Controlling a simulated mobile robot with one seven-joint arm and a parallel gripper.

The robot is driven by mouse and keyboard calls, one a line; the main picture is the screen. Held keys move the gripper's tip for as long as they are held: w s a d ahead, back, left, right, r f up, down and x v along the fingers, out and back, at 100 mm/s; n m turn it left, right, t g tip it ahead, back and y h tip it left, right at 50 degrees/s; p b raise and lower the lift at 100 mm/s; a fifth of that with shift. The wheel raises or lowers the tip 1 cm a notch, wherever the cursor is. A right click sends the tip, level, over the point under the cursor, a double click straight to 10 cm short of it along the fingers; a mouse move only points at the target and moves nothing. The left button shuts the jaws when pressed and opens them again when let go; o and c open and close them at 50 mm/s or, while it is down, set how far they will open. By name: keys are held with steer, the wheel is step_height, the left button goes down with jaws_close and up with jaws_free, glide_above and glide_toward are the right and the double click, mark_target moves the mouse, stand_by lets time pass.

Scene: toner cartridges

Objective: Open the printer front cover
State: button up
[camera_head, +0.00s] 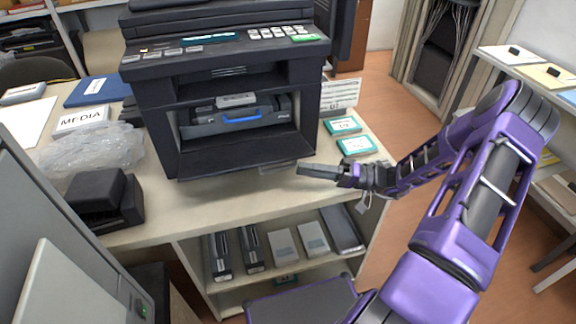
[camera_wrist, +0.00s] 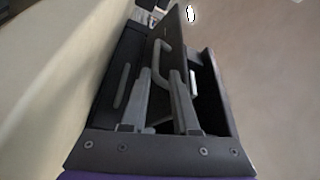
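The black printer (camera_head: 225,75) stands on the table with its front cavity exposed. A dark front cover (camera_head: 240,157) lies folded down and outward below the cavity. A toner cartridge with a blue handle (camera_head: 242,119) sits inside. A grey bar handle (camera_head: 278,165) shows at the cover's lower edge, and a grey handle (camera_wrist: 160,57) appears ahead in the wrist view. My gripper (camera_head: 308,170) is just right of the cover. In the wrist view its fingers (camera_wrist: 160,72) are apart, with the handle near the fingertips. I cannot tell whether they touch it.
Two teal boxes (camera_head: 349,135) lie on the table right of the printer. A clear plastic bag (camera_head: 90,150) and a black block-shaped device (camera_head: 104,200) are at the left. Cartridges and boxes (camera_head: 283,246) stand on the shelf below. Open floor lies to the right.

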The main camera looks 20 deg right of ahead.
steer(key=v, duration=1)
steer(key=shift+s+d, duration=0.15)
steer(key=shift+d, duration=0.2)
